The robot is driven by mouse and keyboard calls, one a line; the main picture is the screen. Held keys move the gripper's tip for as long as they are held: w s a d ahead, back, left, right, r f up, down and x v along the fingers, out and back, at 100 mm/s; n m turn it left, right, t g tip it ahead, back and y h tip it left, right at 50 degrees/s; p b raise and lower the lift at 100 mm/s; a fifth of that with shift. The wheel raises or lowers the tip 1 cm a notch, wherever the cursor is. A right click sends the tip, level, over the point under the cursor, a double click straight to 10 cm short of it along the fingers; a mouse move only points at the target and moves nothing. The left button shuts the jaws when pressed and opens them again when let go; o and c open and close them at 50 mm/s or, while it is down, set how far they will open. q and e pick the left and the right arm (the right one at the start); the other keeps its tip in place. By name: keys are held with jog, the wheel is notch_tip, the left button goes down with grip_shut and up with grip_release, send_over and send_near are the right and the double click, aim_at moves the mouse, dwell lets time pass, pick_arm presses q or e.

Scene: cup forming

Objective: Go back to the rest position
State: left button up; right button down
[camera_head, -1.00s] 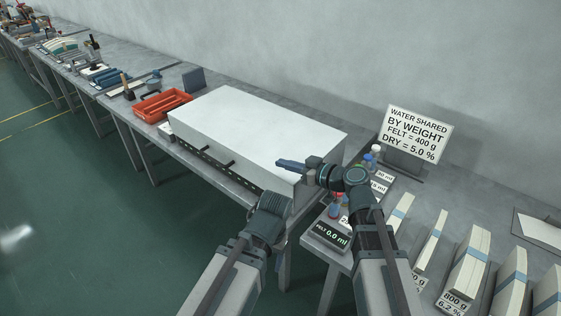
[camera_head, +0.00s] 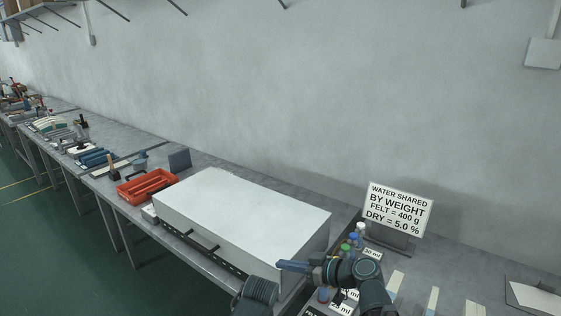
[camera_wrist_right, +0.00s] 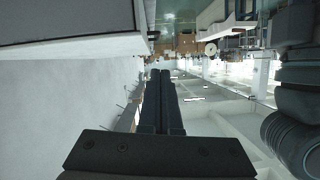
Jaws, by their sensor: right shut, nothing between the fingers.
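My right gripper (camera_head: 283,265) points left in the head view, in front of the right end of the big white box. In the right wrist view its two dark fingers (camera_wrist_right: 161,92) lie side by side, shut, with nothing between them. A rounded dark part of my left arm (camera_head: 257,292) shows at the bottom edge of the head view. The left gripper's fingers do not show.
The white box (camera_head: 240,208) with dark handles fills the near bench. An orange tray (camera_head: 146,187) stands to its left. Small bottles (camera_head: 353,240), label cards and a sign (camera_head: 399,208) about shared water are on the right.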

jog(key=s+a+f+g+h, duration=0.3)
jog(key=s+a+f+g, duration=0.15)
jog(key=f, duration=0.25)
jog(key=s+d+f+m+g+h, duration=0.3)
jog(key=s+d+f+m+h, duration=0.3)
jog(key=s+h, duration=0.4)
jog(key=shift+s+d+f+h, duration=0.3)
jog(key=shift+d+f, duration=0.4)
jog(key=shift+d, duration=0.3)
